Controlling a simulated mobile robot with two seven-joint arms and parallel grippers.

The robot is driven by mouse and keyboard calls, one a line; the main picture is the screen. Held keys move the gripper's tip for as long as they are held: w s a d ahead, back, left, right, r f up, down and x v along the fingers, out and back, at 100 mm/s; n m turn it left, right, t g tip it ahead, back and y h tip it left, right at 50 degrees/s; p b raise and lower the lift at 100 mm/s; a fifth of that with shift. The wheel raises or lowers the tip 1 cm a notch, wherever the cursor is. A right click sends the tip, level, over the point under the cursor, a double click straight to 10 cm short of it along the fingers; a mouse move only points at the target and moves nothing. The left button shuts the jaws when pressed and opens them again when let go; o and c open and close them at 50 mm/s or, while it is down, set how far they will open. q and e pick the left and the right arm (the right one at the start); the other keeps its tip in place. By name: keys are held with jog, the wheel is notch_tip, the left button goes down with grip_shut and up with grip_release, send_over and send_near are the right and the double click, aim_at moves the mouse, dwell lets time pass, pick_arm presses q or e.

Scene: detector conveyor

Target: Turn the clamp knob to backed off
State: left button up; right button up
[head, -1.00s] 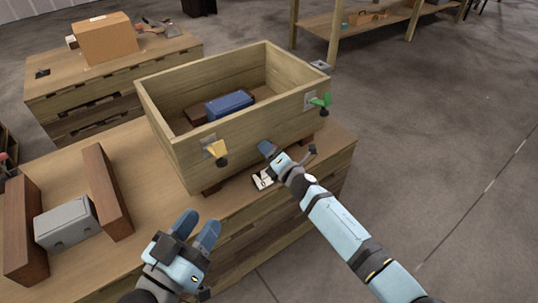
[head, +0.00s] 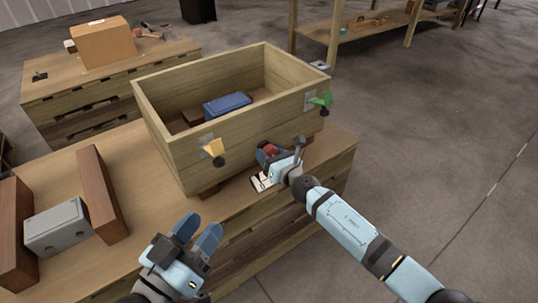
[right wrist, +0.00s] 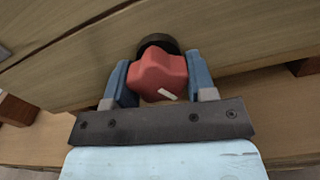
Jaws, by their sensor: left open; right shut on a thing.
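The clamp knob is a red lobed knob (right wrist: 160,74) with a white mark on its face and a dark round collar behind it. It sits on the front wall of the wooden crate (head: 185,160), and a bit of its red shows in the head view (head: 270,149). My right gripper (right wrist: 160,82) is shut on the knob, one blue finger on each side. In the head view the right gripper (head: 268,154) is at the crate's front, partly hiding the knob. My left gripper (head: 197,236) is open and empty above the bench's front edge.
The crate holds a blue box (head: 228,104) and a brown block. A white card (head: 260,182) lies below the right gripper. A grey box (head: 57,230) stands between brown boards at left.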

jog(key=n, duration=0.2)
jog(key=shift+n, duration=0.4)
jog(key=n, duration=0.2)
jog(key=shift+d+n, duration=0.1)
jog(key=shift+n, duration=0.3)
jog(key=n+p, duration=0.1)
jog(key=n, duration=0.3)
jog(key=shift+w+d+r+p, duration=0.1)
jog(key=shift+w+p, duration=0.05)
jog(key=shift+p, duration=0.25)
jog(key=shift+n+p, duration=0.35)
jog(key=shift+n, duration=0.95)
pick_arm(q)
jog(key=shift+s+a+r+t+y, duration=0.1)
jog(key=shift+a+r+t+y, duration=0.1)
jog(key=shift+r, duration=0.25)
jog(key=shift+a+r+t+y, duration=0.15)
jog(key=shift+r+t+y, duration=0.05)
jog(key=shift+r, duration=0.25)
pick_arm(e)
jog(key=shift+n, duration=0.4)
pick_arm(q)
jog(key=shift+r, duration=0.15)
pick_arm(e)
jog(key=o, duration=0.9)
